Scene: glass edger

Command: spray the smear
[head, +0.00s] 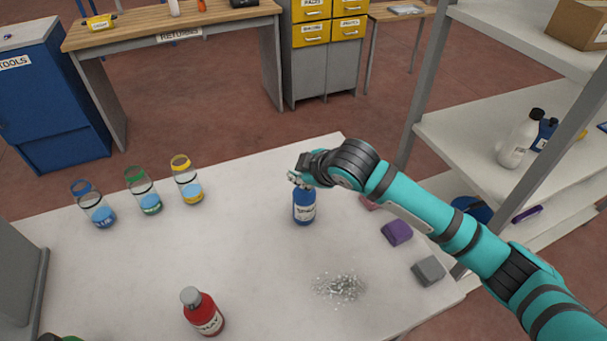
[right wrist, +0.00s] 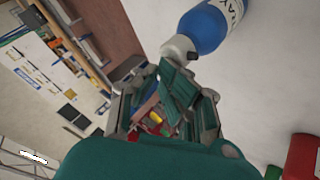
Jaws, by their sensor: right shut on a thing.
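The smear (head: 340,288) is a pale, speckled patch near the table's front right in the head view. My right gripper (head: 299,179) is shut on the top of a blue spray bottle (head: 305,208), upright behind and left of the smear. Whether its base touches the table is hard to tell. In the right wrist view the blue bottle (right wrist: 207,27) has its pale cap at the fingertips (right wrist: 180,62). A red spray bottle (head: 204,312) stands left of the smear. My left gripper is not in view.
Blue (head: 94,204), green (head: 144,191) and yellow (head: 187,180) banded jars stand at the table's left. A purple block (head: 397,232) and a grey block (head: 429,271) lie at the right edge, beside a shelf rack (head: 460,140). The table's (head: 250,255) middle is clear.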

